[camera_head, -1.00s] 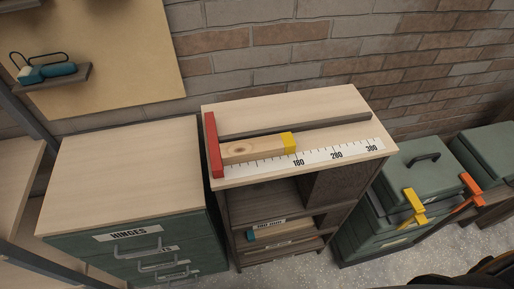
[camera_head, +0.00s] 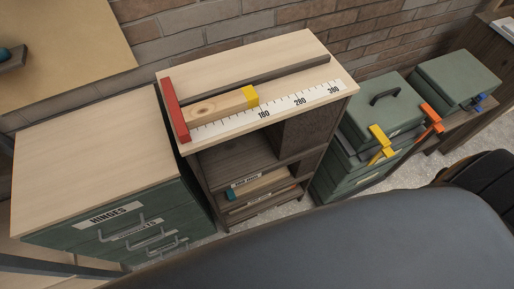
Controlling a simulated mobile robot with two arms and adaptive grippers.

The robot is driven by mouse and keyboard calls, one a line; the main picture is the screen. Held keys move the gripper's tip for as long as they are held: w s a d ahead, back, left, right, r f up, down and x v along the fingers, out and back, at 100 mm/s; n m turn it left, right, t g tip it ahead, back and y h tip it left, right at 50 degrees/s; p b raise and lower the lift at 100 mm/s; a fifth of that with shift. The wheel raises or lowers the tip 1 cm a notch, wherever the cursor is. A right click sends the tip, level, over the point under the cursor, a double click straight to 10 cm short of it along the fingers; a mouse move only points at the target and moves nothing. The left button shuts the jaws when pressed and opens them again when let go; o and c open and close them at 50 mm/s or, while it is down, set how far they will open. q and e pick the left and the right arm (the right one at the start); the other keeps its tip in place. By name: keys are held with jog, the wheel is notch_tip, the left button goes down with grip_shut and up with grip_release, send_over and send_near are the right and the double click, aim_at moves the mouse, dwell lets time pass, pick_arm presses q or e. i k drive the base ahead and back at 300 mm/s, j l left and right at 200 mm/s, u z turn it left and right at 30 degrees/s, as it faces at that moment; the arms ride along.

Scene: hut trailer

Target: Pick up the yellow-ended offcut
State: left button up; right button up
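The yellow-ended offcut (camera_head: 218,107) is a short wooden block with a yellow right end.
A drawer cabinet labelled HINGES (camera_head: 90,165) stands at the left. Green toolboxes with yellow (camera_head: 381,145) and orange (camera_head: 431,118) clamps stand at the right. Shelves below the top hold another offcut with a teal end (camera_head: 231,194). A brick wall is behind.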

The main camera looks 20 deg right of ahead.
aim_at(199, 114)
jog(key=k+l+u, duration=0.15)
jog(key=l+u, duration=0.15)
jog(key=k+l+u, duration=0.3)
jog(key=l, duration=0.2)
jog(key=k+l+u, duration=0.1)
jog(key=l+u, duration=0.2)
jog(key=k+l+u, duration=0.3)
jog(key=i+l, duration=0.05)
jog(key=l, duration=0.05)
